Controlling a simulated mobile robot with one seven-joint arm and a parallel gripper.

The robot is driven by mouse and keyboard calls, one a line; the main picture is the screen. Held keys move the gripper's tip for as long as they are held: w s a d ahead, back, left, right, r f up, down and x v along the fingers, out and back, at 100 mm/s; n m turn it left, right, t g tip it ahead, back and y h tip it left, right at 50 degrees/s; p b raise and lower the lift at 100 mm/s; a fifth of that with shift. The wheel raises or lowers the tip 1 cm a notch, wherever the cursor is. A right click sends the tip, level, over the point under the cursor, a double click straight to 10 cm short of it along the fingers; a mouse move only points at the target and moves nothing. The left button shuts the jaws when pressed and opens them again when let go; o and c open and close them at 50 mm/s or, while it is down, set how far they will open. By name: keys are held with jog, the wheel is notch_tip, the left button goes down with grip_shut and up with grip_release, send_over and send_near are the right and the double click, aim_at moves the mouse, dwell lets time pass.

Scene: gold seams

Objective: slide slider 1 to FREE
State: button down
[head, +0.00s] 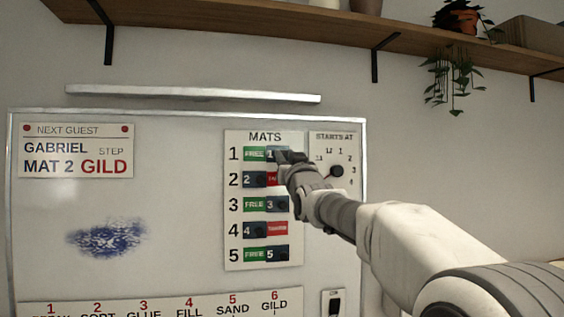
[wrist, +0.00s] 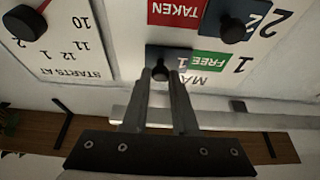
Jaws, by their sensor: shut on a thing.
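Slider 1 (head: 271,154) is a dark block marked 1 in the top row of the MATS panel (head: 264,137). It sits at the right end of its row, and the green FREE label (head: 254,154) shows to its left. The wrist view sees the panel upside down, with slider 1 (wrist: 182,60) beside the green FREE label (wrist: 210,60). My gripper (head: 284,158) reaches in from the right. Its two fingers (wrist: 160,78) are shut on the slider's dark round knob, which they partly hide.
Slider 2 (head: 254,179) sits left, beside a red label; sliders 3 (head: 277,204) and 5 (head: 277,254) sit right, slider 4 (head: 254,230) left. A STARTS AT dial (head: 337,171) is close to my arm. A rail (head: 190,93) and shelf (head: 250,25) are above.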

jog(key=shift+d, duration=0.2)
jog(key=c, duration=0.7)
grip_release()
jog(key=shift+w+d, duration=0.1)
jog(key=shift+d, duration=0.05)
jog(key=shift+s+f+b, duration=0.35)
jog(key=shift+s+b, duration=0.05)
jog(key=shift+s, duration=0.15)
jog(key=b+v, duration=0.6)
jog(key=v, duration=1)
jog(key=shift+s+r, duration=0.15)
jog(key=shift+s, duration=0.05)
jog(key=shift+d, duration=0.1)
